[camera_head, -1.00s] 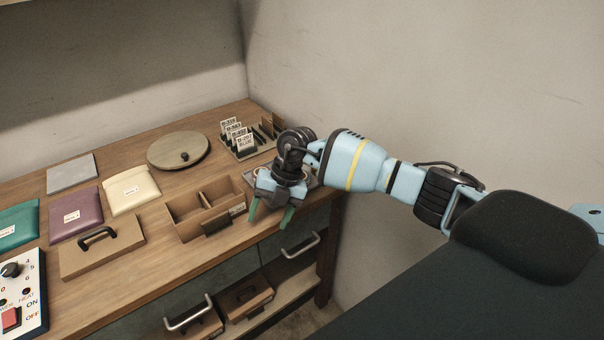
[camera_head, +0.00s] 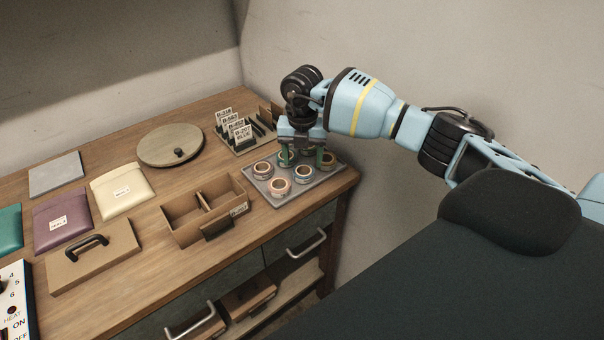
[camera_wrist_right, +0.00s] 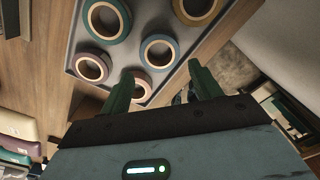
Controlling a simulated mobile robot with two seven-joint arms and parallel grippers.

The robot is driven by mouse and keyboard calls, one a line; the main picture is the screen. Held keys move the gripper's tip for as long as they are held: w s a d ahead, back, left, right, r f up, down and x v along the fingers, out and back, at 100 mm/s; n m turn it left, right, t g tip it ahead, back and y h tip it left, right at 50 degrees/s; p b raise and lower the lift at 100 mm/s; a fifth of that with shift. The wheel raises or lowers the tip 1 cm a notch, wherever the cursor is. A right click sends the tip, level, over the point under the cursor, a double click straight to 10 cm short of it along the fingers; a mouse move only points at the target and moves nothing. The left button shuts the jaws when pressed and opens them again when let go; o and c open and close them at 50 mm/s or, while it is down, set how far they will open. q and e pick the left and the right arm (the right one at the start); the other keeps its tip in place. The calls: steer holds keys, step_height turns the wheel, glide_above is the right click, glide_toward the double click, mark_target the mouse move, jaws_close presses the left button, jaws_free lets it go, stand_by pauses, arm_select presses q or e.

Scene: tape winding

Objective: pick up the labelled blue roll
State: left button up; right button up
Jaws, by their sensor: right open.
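Several tape rolls lie on a grey tray (camera_head: 285,201) at the table's right corner. A blue-rimmed roll (camera_head: 303,175) is at the tray's right front; it also shows in the right wrist view (camera_wrist_right: 145,52). I cannot read a label on it. My right gripper (camera_head: 303,157) is open over the tray, its green fingers pointing down. In the right wrist view the gripper's (camera_wrist_right: 160,68) fingertips appear on either side of the blue roll's lower part; contact cannot be told. A rack of label cards (camera_head: 241,132) stands behind; the front card reads B-207 BLUE. My left gripper is out of view.
Other rolls sit close by: teal (camera_wrist_right: 107,20), mauve (camera_wrist_right: 92,67), pink-orange (camera_wrist_right: 141,87) and tan (camera_wrist_right: 198,9). A divided cardboard box (camera_head: 185,238) stands left of the tray. A round lid (camera_head: 165,142) lies further back.

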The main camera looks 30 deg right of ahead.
mark_target(304, 167)
steer(key=f+b, duration=0.2)
steer(key=f, duration=0.1)
steer(key=f+b, duration=0.1)
steer(key=f, duration=0.1)
steer(key=shift+w+d+f, duration=0.1)
steer(key=shift+w+d, duration=0.05)
steer(key=shift+d, duration=0.2)
steer(key=shift+w+r, duration=0.1)
steer(key=shift+r, duration=0.15)
steer(key=shift+c, duration=0.2)
steer(key=c, duration=0.7)
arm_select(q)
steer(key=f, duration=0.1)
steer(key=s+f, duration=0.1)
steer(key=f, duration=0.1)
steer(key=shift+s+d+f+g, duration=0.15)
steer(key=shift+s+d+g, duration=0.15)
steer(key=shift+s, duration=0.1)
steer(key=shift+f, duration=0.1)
